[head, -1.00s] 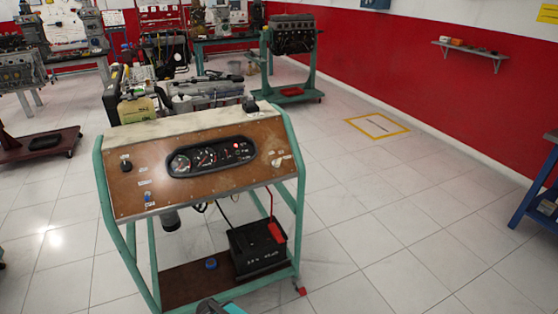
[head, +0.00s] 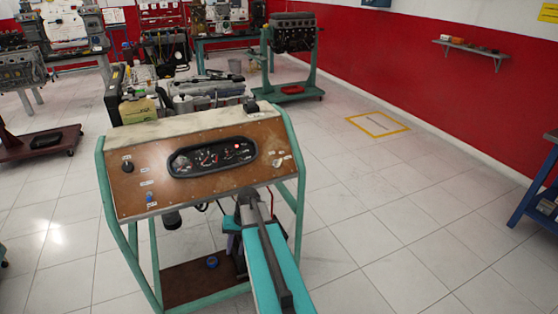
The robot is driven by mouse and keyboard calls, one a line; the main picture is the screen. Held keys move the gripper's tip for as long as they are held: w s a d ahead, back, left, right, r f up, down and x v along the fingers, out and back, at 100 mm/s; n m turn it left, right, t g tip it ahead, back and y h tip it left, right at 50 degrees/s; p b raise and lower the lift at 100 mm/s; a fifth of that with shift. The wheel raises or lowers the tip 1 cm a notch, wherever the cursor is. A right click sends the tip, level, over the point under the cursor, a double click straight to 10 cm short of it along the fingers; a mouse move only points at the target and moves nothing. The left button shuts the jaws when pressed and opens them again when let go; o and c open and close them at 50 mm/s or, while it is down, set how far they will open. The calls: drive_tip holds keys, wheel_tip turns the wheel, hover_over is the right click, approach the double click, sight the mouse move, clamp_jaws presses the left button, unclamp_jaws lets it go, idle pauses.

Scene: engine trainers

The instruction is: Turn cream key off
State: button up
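The engine trainer's brown panel (head: 215,190) faces me on a green frame, with a dark gauge cluster (head: 211,157) in its middle. A small cream piece (head: 278,162), which looks like the cream key, sits at the panel's right end. It is too small to tell which way it is turned. A red light (head: 237,146) glows in the cluster. My gripper (head: 246,197) is at the end of my teal and grey arm, below the panel's lower right part and apart from the cream piece in the picture. Its fingers cannot be made out.
A dark knob (head: 127,166) and a blue switch (head: 148,196) are on the panel's left side. A black object (head: 250,106) stands on the top edge. My arm mostly hides the battery on the lower shelf.

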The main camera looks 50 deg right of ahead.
drive_tip(key=w+d+r+m+t, duration=0.1)
drive_tip(key=w+d+r+t, duration=0.1)
drive_tip(key=d+r, duration=0.7)
drive_tip(key=m+t+h+p, duration=0.2)
drive_tip(key=m+t+h, duration=0.1)
approach(280, 159)
drive_tip(key=shift+s+d+r, duration=0.2)
drive_tip(key=shift+s+r, duration=0.3)
drive_tip(key=shift+r, duration=0.1)
drive_tip(key=shift+s+d+r, duration=0.15)
drive_tip(key=shift+s+r, duration=0.35)
drive_tip(key=shift+r, duration=0.1)
drive_tip(key=shift+f, duration=0.1)
drive_tip(key=shift+w+p+x, duration=0.25)
drive_tip(key=shift+p+x, duration=1)
drive_tip(key=shift+x, duration=5.55)
drive_tip(key=shift+c, duration=0.6)
